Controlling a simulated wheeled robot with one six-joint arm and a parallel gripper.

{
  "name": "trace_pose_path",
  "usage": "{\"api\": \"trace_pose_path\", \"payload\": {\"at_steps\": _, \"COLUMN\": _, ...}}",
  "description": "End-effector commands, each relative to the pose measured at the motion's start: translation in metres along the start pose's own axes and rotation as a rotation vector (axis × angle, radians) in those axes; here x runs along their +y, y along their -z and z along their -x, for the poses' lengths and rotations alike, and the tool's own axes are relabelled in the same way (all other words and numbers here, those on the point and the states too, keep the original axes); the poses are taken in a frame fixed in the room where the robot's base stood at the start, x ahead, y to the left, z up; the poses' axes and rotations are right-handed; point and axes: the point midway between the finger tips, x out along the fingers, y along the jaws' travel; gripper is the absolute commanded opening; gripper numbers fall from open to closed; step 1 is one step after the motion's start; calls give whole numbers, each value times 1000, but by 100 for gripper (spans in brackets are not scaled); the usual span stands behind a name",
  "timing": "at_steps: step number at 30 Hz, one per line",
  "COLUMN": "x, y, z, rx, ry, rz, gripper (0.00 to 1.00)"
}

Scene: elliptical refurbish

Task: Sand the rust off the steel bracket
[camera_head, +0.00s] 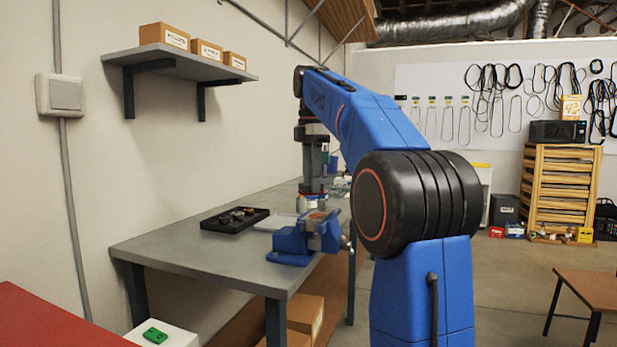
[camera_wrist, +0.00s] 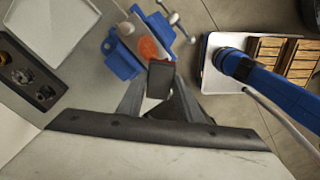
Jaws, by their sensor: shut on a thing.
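The blue vise (camera_head: 296,242) is fixed at the front edge of the grey workbench, and it also shows in the wrist view (camera_wrist: 122,60). An orange-brown rusty piece, apparently the steel bracket (camera_wrist: 148,48), sits at the vise jaws; its full shape is unclear. My gripper (camera_wrist: 160,92) is shut on a small dark block (camera_wrist: 160,75), apparently a sanding block. The block is beside the rusty piece in the wrist view; I cannot tell whether they touch. In the head view my gripper (camera_head: 313,188) points down above the vise.
A black tray (camera_head: 216,226) with small parts lies on the workbench (camera_head: 180,248) left of the vise. A pale flat tray (camera_head: 272,223) lies between them. A wall shelf (camera_head: 180,62) with boxes hangs above. The bench's front left is clear.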

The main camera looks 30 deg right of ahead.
Motion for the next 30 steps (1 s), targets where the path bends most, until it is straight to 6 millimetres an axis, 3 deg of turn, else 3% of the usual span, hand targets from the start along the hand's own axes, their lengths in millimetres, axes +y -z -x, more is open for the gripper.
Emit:
{"api": "trace_pose_path", "payload": {"at_steps": 15, "x": 0, "y": 0, "z": -45, "rx": 0, "ry": 1, "rz": 0, "gripper": 14}}
{"api": "trace_pose_path", "payload": {"at_steps": 30, "x": 0, "y": 0, "z": -53, "rx": 0, "ry": 0, "rz": 0, "gripper": 14}}
